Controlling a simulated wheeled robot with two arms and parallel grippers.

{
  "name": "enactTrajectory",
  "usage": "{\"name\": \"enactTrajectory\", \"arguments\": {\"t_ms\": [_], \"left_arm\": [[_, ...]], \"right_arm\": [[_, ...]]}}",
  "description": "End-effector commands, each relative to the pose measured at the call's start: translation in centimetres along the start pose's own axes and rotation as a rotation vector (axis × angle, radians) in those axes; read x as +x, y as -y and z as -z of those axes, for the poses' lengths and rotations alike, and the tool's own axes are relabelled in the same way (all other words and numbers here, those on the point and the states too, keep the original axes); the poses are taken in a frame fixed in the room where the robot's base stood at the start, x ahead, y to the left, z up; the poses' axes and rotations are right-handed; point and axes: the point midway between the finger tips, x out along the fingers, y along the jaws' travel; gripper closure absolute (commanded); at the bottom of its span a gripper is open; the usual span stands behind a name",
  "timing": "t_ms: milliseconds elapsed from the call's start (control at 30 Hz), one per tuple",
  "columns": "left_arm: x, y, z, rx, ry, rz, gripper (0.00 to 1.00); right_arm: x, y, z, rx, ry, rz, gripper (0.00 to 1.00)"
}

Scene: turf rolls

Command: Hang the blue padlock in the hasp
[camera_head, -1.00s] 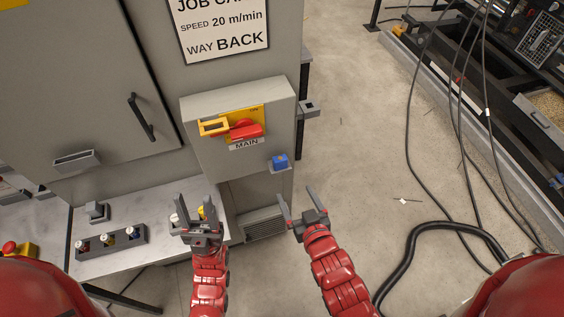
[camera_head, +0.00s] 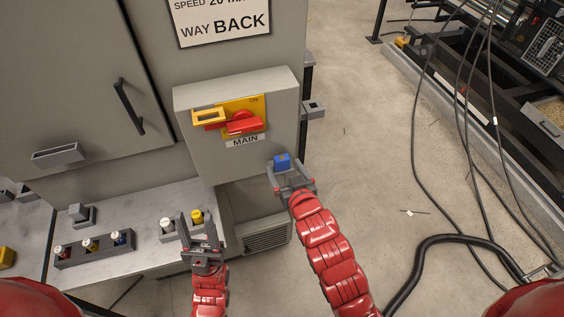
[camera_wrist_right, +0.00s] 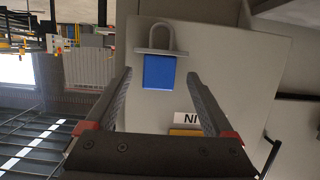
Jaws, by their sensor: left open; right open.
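The blue padlock (camera_head: 282,161) sits at the lower right of the grey switch box, with its shackle hidden from the head camera. In the right wrist view the padlock (camera_wrist_right: 159,76) shows its grey shackle and a grey holder bar across it. My right gripper (camera_head: 287,172) is open; its fingers reach toward the padlock on either side, with no clear contact. The yellow hasp (camera_head: 209,117) is at the left of the red MAIN switch handle (camera_head: 240,124). My left gripper (camera_head: 198,219) is open and empty above the worktop, below the box.
The grey switch box (camera_head: 195,150) juts out from the cabinet. The worktop (camera_head: 130,215) holds a rack (camera_head: 95,249) of small coloured-top items, with white-topped (camera_head: 167,223) and yellow-topped (camera_head: 197,215) items near my left gripper. Open floor lies right of the box; a hose and cables cross it.

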Motion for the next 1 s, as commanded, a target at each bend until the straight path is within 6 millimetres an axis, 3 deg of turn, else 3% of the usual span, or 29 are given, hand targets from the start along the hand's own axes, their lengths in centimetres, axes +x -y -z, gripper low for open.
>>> {"name": "enactTrajectory", "arguments": {"t_ms": [100, 267, 533, 1000], "left_arm": [[1.7, 0.1, 0.3, 0.0, 0.0, 0.0, 0.5], [2.2, 0.1, 0.4, 0.0, 0.0, 0.0, 0.5], [2.1, 0.1, 0.3, 0.0, 0.0, 0.0, 0.5], [2.1, 0.1, 0.3, 0.0, 0.0, 0.0, 0.5]], "right_arm": [[1.4, -0.1, 0.8, 0.0, 0.002, 0.0, 0.12], [3.1, -0.1, 0.4, 0.0, 0.001, 0.0, 0.12], [3.5, -0.1, 0.1, 0.0, 0.001, 0.0, 0.14], [3.5, -0.1, 0.2, 0.0, 0.0, 0.0, 0.99]]}}
